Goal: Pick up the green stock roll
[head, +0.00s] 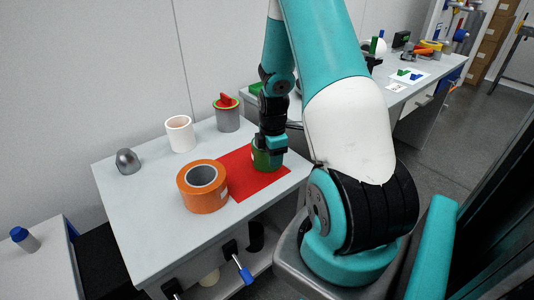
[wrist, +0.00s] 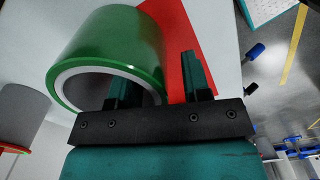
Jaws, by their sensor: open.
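The green stock roll (head: 259,158) stands on the red mat (head: 240,182) on the white-grey table, partly hidden by my gripper (head: 272,152). In the wrist view the green roll (wrist: 108,42) shows its glossy green side and pale inner ring. My gripper (wrist: 158,78) is open there. Its left finger overlaps the roll's round opening and its right finger lies outside the roll's wall, over the red mat. The wall appears between the fingers. Whether either finger touches it, I cannot tell.
An orange roll (head: 203,202) stands left of the red mat. A white roll (head: 180,134), a grey cylinder (head: 228,120) with a red piece on top, and a grey dome (head: 127,162) stand farther back. The table's front left (head: 150,235) is clear.

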